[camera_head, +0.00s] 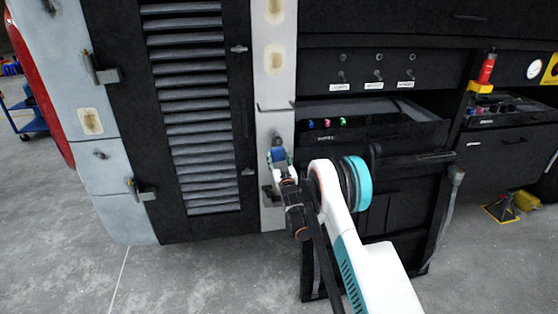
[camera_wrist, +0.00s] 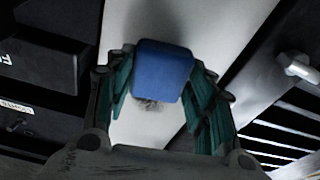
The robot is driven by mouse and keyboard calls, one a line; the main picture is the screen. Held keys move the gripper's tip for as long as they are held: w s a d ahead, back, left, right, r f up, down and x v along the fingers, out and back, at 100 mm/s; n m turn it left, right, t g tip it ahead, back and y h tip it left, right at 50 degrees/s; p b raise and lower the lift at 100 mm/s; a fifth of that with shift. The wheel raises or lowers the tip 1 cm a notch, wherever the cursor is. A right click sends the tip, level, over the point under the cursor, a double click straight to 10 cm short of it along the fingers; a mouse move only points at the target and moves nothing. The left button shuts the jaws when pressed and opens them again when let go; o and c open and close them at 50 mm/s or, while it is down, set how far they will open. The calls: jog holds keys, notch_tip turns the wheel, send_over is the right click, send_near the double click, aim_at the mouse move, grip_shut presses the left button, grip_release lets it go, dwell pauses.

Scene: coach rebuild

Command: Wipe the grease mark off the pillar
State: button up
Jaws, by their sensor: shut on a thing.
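The pale pillar (camera_head: 273,100) stands between the louvred panel and the open drawer; it also fills the middle of the wrist view (camera_wrist: 225,30). The dark grease mark (camera_wrist: 150,104) shows on the pillar in the wrist view, partly hidden by a blue block (camera_wrist: 164,70). My gripper (camera_head: 280,160) is at the lower part of the pillar, shut on the blue block (camera_head: 278,155). The block is in front of the pillar at the upper edge of the visible mark. I cannot tell whether it touches the surface.
A louvred dark panel (camera_head: 190,110) is left of the pillar. An open drawer (camera_head: 370,125) with small coloured items juts out to the right. Black handles (camera_head: 268,192) project near my gripper. A red bottle (camera_head: 487,68) stands far right. Grey floor (camera_head: 60,235) at the left is clear.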

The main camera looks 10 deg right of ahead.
aim_at(276, 130)
jog(key=shift+w, duration=0.35)
jog(key=shift+r, duration=0.1)
jog(key=shift+r+p, duration=1.4)
jog(key=shift+r, duration=3.7)
jog(key=shift+b, duration=0.3)
jog(key=shift+f, duration=0.1)
